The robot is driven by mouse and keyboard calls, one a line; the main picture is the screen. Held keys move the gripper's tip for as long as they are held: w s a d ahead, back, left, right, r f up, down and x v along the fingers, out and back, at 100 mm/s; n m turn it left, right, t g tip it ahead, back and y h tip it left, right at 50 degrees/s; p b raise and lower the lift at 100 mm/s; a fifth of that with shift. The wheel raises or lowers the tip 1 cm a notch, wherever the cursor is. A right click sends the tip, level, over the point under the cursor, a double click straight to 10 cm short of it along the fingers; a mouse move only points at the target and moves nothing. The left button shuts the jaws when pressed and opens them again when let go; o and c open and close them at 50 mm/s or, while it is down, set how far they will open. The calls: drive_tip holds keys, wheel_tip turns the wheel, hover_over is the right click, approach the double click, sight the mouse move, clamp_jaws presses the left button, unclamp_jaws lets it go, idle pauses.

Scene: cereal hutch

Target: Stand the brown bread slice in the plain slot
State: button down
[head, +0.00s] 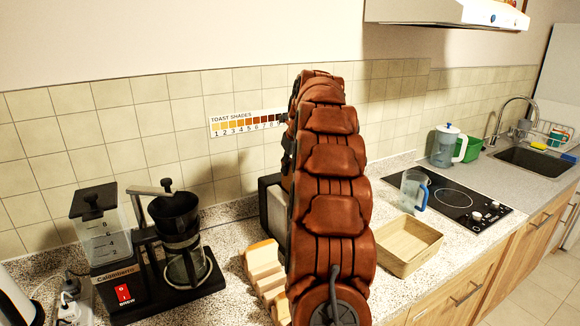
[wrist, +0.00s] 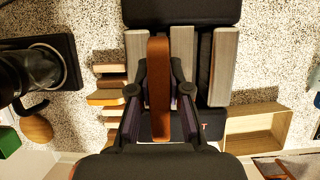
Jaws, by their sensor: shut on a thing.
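My gripper (wrist: 159,82) is shut on the brown bread slice (wrist: 159,115), which shows edge-on between the two fingers in the wrist view. The slice is over the toaster (wrist: 180,12), a black body with long grey panels and dark gaps. It lines up with the gap between the left and middle grey panels; I cannot tell how far it is in, if at all. Another dark gap shows beside the right grey panel (wrist: 223,65). In the head view my arm hides the gripper, the slice and most of the toaster (head: 272,205).
A rack of several bread slices (head: 262,265) stands left of the toaster. An empty wooden box (head: 408,262) is at its right. A coffee grinder and brewer (head: 120,262) stand further left. A clear jug (head: 413,190) stands by the black hob (head: 452,203).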

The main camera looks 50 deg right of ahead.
sight(290, 184)
drive_tip(key=shift+f+b, duration=0.7)
drive_tip(key=shift+f, duration=1.55)
drive_tip(key=shift+s+a+f+b, duration=0.15)
drive_tip(key=shift+f+b, duration=0.15)
drive_tip(key=shift+f, duration=0.6)
drive_tip(key=c, duration=1)
unclamp_jaws()
drive_tip(key=shift+f, duration=0.25)
drive_tip(key=shift+c, duration=0.2)
drive_tip(key=shift+r, duration=0.2)
drive_tip(key=shift+r, duration=0.25)
drive_tip(key=v, duration=1.1)
drive_tip(key=shift+s+r, duration=0.1)
drive_tip(key=shift+r, duration=0.2)
